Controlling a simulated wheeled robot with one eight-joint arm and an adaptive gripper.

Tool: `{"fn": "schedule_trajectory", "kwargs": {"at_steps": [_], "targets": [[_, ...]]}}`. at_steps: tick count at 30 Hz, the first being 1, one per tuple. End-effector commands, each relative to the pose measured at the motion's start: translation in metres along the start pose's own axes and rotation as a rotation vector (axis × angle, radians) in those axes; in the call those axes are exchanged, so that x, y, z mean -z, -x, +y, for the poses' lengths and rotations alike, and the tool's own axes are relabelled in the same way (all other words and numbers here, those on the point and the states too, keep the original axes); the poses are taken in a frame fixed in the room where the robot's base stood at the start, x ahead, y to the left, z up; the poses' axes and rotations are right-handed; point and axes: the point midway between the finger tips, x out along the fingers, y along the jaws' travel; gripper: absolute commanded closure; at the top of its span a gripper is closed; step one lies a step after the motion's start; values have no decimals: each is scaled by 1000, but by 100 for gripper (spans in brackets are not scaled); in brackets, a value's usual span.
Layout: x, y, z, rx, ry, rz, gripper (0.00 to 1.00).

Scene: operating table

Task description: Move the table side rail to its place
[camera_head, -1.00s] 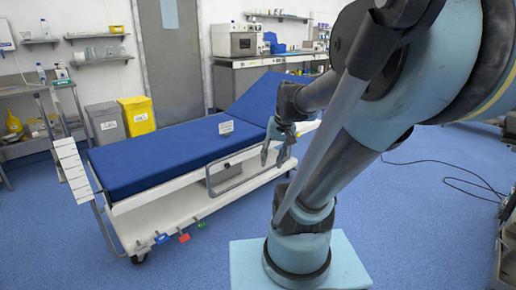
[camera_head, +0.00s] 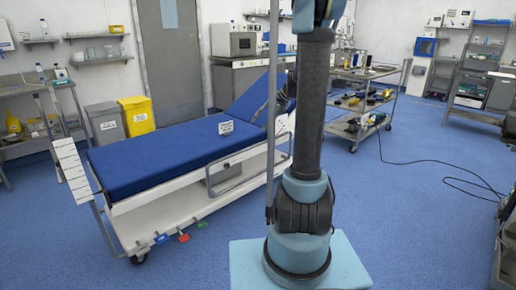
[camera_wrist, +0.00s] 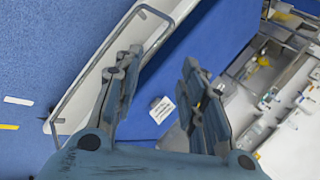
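The table side rail (camera_head: 208,182) is a grey tubular loop on the near long side of the operating table (camera_head: 150,164), against its white edge. In the wrist view the rail (camera_wrist: 157,13) runs diagonally at upper left, partly behind the left finger. My gripper (camera_wrist: 160,72) is open, its two fingers spread with nothing between them. It is over the table's side, with the blue mattress and a white label visible between and beyond the fingers. Whether the left finger touches the rail cannot be told. In the head view my arm hides the gripper.
A white slatted panel (camera_head: 70,171) stands at the table's left end. Grey and yellow bins (camera_head: 137,116) are behind the table. A metal trolley with tools (camera_head: 362,105) stands at back right. A black cable crosses the floor at right. The blue floor nearby is otherwise clear.

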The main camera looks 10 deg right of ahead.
Motion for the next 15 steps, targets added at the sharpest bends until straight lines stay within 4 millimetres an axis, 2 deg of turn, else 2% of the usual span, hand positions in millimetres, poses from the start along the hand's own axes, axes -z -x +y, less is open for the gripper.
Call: {"fn": "schedule_trajectory", "kwargs": {"at_steps": [1, 3, 8, 15], "targets": [[17, -5, 3, 22, -12, 3, 62], [38, -11, 6, 55, -28, 7, 62], [82, -27, 17, 129, -63, 15, 62], [144, -53, 44, 243, -110, 29, 62]]}}
